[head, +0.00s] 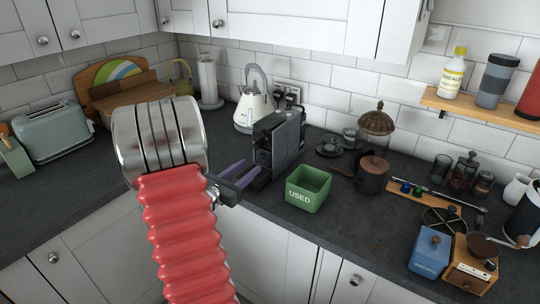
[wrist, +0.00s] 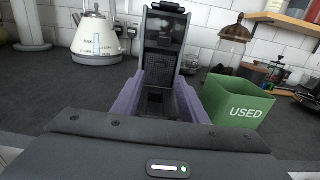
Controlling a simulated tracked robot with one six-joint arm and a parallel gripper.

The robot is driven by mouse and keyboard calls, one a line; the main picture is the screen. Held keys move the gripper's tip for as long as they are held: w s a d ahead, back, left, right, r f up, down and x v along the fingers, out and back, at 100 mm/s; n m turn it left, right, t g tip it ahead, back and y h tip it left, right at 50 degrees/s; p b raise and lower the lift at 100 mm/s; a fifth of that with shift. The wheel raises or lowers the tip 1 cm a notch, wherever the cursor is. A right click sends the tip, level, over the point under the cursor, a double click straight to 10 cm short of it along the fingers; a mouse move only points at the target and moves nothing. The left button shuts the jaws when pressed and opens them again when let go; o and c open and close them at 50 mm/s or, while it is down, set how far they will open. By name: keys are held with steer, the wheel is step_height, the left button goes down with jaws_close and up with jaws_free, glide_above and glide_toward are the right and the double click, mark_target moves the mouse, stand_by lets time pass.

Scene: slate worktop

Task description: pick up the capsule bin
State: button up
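The capsule bin appears to be the green square open-topped box marked "USED" (head: 308,188). It stands upright on the dark worktop, right of the black coffee machine (head: 279,142). In the wrist view the bin (wrist: 237,101) is at the right, partly behind my right finger. My gripper (head: 237,177) has purple fingers, spread apart and empty, and is left of the bin, apart from it. In the wrist view the coffee machine (wrist: 163,50) shows between the fingers of my gripper (wrist: 160,100). The bin's inside is mostly hidden.
A white kettle (head: 254,108) stands behind the coffee machine. A dark lidded pot (head: 371,176) is right of the bin, with a blue box (head: 429,252) and wooden grinder (head: 468,262) farther right. The worktop in front of the bin is clear to the edge.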

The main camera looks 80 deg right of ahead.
mark_target(261, 157)
steer(key=shift+d, duration=0.1)
steer(key=shift+x, duration=2.65)
steer(key=shift+r, duration=0.15)
jaws_close()
